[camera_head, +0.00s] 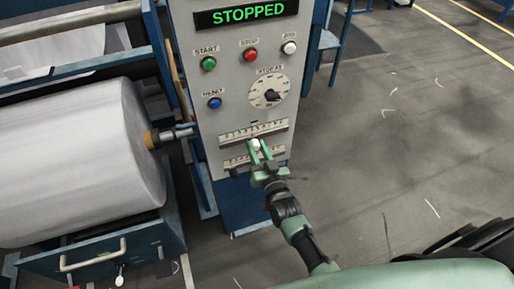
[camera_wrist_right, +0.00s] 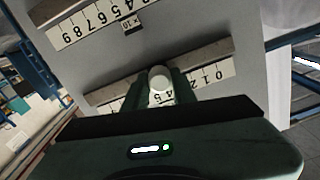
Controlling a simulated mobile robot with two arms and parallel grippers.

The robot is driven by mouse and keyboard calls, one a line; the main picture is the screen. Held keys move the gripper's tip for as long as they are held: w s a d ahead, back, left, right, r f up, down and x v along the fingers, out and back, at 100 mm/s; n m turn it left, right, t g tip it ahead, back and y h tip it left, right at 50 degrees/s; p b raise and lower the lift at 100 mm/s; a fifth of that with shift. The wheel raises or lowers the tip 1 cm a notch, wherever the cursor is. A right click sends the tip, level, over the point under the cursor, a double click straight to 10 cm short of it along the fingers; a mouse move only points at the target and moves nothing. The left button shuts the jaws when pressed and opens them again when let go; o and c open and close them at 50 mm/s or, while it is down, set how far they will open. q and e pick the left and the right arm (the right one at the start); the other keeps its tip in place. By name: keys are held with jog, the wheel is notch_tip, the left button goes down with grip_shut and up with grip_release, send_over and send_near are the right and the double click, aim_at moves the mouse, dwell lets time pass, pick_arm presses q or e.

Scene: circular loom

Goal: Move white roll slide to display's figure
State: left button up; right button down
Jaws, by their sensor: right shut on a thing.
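The white roll slide knob (camera_head: 255,144) is a small white piece low on the grey control panel (camera_head: 232,101). My right gripper (camera_head: 257,150) has its two green fingers closed on either side of it. In the right wrist view the round white knob (camera_wrist_right: 159,77) sits between the fingers of the right gripper (camera_wrist_right: 160,88), in front of a numbered scale (camera_wrist_right: 208,75). Digits 0, 1, 2 show on one side and 4, 5 close by the knob; the fingers hide part of the scale. The display (camera_head: 247,14) reads STOPPED in green. My left gripper is out of view.
Another numbered scale (camera_head: 253,131) runs above, marked x10 in the wrist view. Green (camera_head: 208,64), red (camera_head: 250,55), white (camera_head: 289,48) and blue (camera_head: 214,103) buttons and a dial (camera_head: 269,91) are higher up.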

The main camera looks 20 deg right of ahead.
jog(key=d, duration=0.4)
jog(key=shift+w+d, duration=0.1)
jog(key=c, duration=1.1)
grip_release()
jog(key=shift+c, duration=0.2)
jog(key=s, duration=0.8)
